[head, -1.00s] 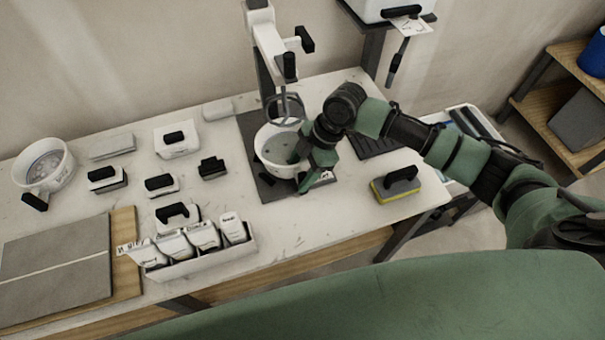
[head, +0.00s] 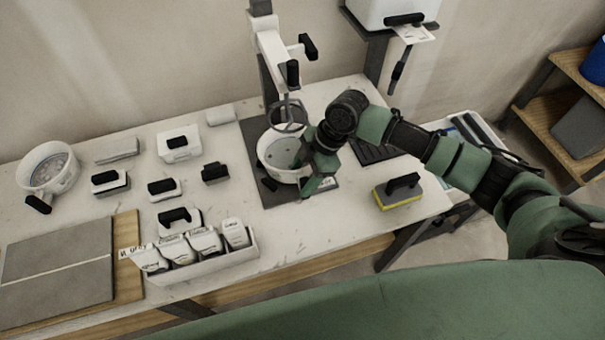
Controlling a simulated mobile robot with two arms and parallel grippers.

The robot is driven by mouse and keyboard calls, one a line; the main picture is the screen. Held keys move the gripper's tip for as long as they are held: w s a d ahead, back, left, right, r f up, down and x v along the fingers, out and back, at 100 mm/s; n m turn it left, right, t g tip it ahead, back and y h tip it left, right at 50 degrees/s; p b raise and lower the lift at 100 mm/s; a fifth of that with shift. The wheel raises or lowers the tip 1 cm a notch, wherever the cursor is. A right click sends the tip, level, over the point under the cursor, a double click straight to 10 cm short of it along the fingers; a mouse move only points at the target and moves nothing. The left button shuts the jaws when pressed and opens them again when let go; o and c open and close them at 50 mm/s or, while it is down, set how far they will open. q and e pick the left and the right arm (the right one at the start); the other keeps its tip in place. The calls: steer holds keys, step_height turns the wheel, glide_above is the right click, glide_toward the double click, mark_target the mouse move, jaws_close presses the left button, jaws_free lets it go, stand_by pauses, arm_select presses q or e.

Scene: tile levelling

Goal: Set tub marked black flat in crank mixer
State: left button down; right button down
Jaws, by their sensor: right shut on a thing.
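A white tub (head: 275,160) sits on the dark base plate (head: 262,192) of the crank mixer (head: 272,48), under its whisk (head: 289,118). The tub looks upright; I cannot tell whether its bottom lies fully flat. A black handle shows at its lower left. My right gripper (head: 308,180) is at the tub's right side, shut on it at the rim or wall. The fingertips are partly hidden by my wrist. A small label shows on the plate near the fingers, too small to read. My left gripper is not in view.
Another white tub (head: 33,172) with a black handle stands at the far left. Several black-handled blocks lie between. A rack of labelled packets (head: 200,264) stands at the front. A yellow-edged sponge float (head: 398,192) lies to the right. A dispenser (head: 385,12) hangs behind.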

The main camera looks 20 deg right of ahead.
steer(key=shift+w+f+b, duration=0.1)
steer(key=shift+f+b, duration=0.25)
steer(key=shift+f, duration=0.3)
stand_by(0.6)
steer(key=shift+f, duration=0.15)
steer(key=shift+c, duration=1.8)
jaws_free()
steer(key=shift+s+f, duration=0.1)
steer(key=shift+s, duration=0.1)
steer(key=b+v, duration=0.1)
steer(key=v, duration=0.6)
steer(key=shift+r, duration=0.45)
steer(key=shift+d, duration=0.1)
